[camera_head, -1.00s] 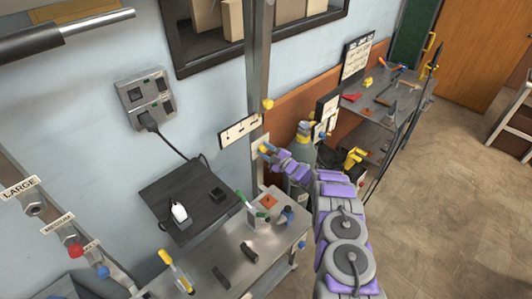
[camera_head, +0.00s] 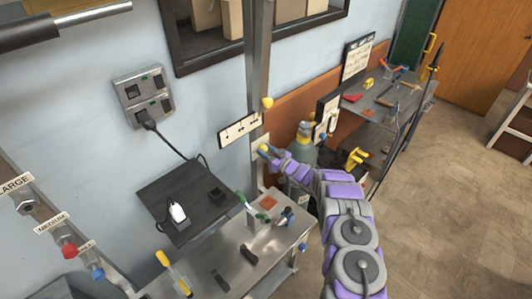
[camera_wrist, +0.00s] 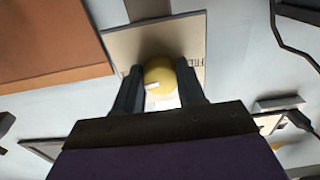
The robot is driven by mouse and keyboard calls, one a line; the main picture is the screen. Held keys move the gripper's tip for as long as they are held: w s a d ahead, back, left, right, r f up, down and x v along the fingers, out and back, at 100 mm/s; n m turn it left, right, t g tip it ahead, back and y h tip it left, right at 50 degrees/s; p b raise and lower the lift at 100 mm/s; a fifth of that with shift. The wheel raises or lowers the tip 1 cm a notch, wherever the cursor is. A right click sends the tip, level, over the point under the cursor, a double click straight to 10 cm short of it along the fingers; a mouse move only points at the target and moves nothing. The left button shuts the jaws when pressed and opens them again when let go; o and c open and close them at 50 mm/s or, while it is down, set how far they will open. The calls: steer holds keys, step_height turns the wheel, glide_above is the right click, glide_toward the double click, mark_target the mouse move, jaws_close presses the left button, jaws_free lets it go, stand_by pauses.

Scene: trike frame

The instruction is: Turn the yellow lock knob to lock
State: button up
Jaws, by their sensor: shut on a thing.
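The yellow lock knob (camera_wrist: 158,76) is round and sits between the two dark fingers of my gripper (camera_wrist: 159,86) in the wrist view. The fingers are shut on its sides. A white mark shows on the knob's face. Behind it is a pale plate (camera_wrist: 125,46) with dark lettering, partly hidden by a finger. In the head view my gripper (camera_head: 268,151) is at the metal post (camera_head: 257,60), with a bit of yellow at its tip. Another yellow knob (camera_head: 267,102) is higher on the post, apart from my gripper.
A sign with arrows (camera_head: 240,130) is left of the post. A metal bench (camera_head: 225,262) with tools is below, beside a dark board (camera_head: 180,190). A grey cylinder (camera_head: 303,150) stands close right of my gripper. A shelf unit (camera_head: 385,100) is farther back.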

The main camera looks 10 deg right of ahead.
steer(key=shift+s+f+m, duration=0.1)
steer(key=shift+f+m, duration=0.25)
steer(key=shift+m, duration=0.75)
steer(key=o, duration=0.8)
steer(key=shift+o, duration=1.3)
steer(key=shift+r, duration=0.2)
steer(key=p+v, duration=0.2)
steer(key=v, duration=1.5)
steer(key=shift+d, duration=0.2)
